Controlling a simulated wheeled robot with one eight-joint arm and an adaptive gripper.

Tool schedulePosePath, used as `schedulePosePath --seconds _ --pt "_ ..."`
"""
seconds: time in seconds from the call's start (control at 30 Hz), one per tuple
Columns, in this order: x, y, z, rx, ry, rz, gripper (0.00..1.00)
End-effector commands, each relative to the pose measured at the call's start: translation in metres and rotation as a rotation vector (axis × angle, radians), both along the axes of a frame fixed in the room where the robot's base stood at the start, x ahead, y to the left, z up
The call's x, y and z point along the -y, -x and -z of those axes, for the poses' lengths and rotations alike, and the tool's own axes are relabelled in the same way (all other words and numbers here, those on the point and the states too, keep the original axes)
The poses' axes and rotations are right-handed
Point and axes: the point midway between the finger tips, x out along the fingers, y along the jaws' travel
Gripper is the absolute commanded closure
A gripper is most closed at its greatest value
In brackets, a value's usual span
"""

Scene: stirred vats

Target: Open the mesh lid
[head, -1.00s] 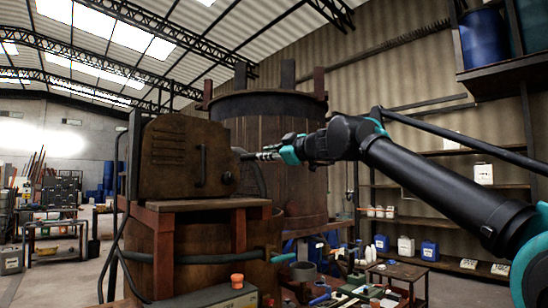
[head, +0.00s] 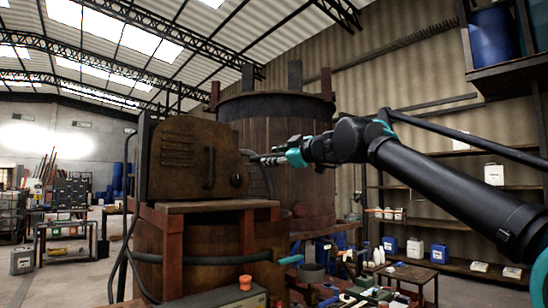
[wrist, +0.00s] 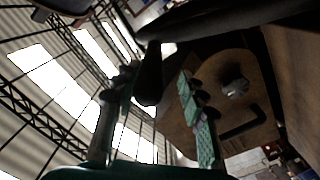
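A brown metal panel (head: 188,160) with slots, a dark bar handle (head: 209,169) and a round knob (head: 236,180) stands upright on a wooden frame, left of centre in the head view. I see no mesh on it and cannot tell whether it is the mesh lid. The panel (wrist: 205,105), its handle (wrist: 245,124) and knob (wrist: 235,88) also show in the wrist view. My gripper (head: 252,159) is just right of the panel's right edge in the head view. In the wrist view my gripper (wrist: 158,80) has its fingers apart; a dark rod end (wrist: 148,75) shows between them, contact unclear.
A large wooden vat (head: 290,165) stands behind my gripper, and a lower vat (head: 190,255) is under the panel. A dark hose (head: 210,259) crosses the lower vat. A low table (head: 412,273) and shelves with containers are at the right.

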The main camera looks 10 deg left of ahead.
Motion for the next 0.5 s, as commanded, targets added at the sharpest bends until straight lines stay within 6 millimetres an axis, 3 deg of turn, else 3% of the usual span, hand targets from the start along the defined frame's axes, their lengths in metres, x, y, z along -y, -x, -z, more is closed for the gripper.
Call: schedulePosePath --seconds 0.23,0.5 --pt "0.010 0.007 -0.001 -0.001 -0.001 0.001 0.59" --pt "0.051 0.039 0.000 0.000 0.000 0.004 0.59"
